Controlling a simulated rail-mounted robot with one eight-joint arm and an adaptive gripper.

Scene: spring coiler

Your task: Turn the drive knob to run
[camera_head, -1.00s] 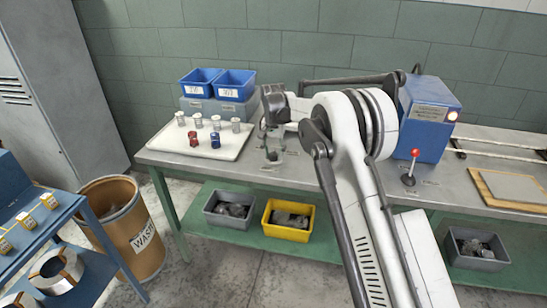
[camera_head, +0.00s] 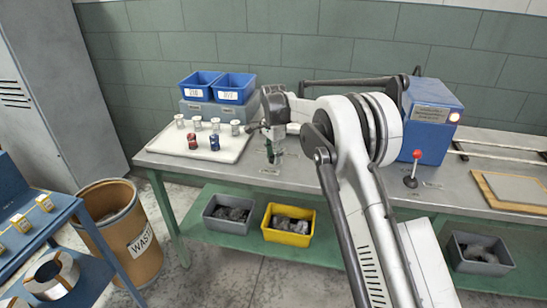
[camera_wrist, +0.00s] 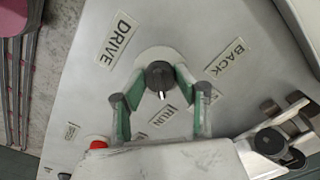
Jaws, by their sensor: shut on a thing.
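The drive knob (camera_wrist: 160,74) is a dark round knob on a pale round plate, seen from above in the wrist view. Its white pointer mark faces down in the picture, close to the RUN label (camera_wrist: 171,112). The DRIVE label (camera_wrist: 118,38) lies at its upper left and the BACK label (camera_wrist: 225,58) at its right. My gripper (camera_wrist: 161,78) has its two green-padded fingers closed on both sides of the knob. In the head view my gripper (camera_head: 272,152) is at the bench top, right of the white tray; the knob cannot be made out there.
The white tray (camera_head: 165,143) with several spools stands left of my gripper on the bench. Blue bins (camera_head: 235,88) are behind it. A blue machine box (camera_head: 430,118) and a red-topped lever (camera_head: 413,170) are at the right. Other labels in the wrist view are partly hidden.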

